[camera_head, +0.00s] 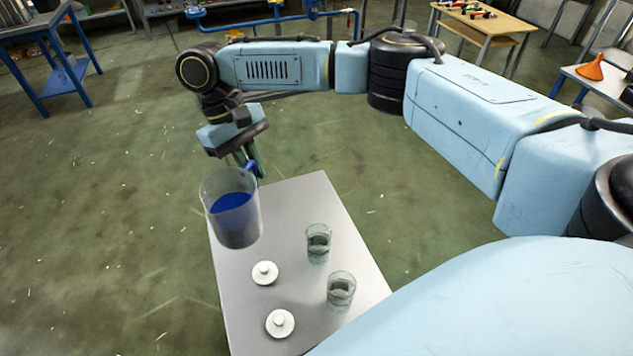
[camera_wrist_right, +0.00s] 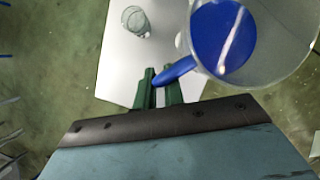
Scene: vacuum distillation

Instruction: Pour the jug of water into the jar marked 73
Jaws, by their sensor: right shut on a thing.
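The clear jug (camera_head: 231,207) with blue water inside is held above the far left part of the small grey table. My right gripper (camera_head: 247,163) is shut on the jug's blue handle. In the right wrist view the jug (camera_wrist_right: 290,42) is at the upper right, and the green fingers of my gripper (camera_wrist_right: 160,85) meet the handle. The jug looks roughly upright. Two glass jars stand on the table, one farther (camera_head: 318,243) and one nearer (camera_head: 341,291). I cannot read a number on either. One jar (camera_wrist_right: 136,21) shows in the wrist view. My left gripper is not in view.
Two white lids with knobs lie on the grey table (camera_head: 300,200), one farther (camera_head: 265,273) and one nearer (camera_head: 280,323), left of the jars. A blue-framed bench (camera_head: 70,75) and a wooden table (camera_head: 490,22) stand farther off. Open green floor surrounds the table.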

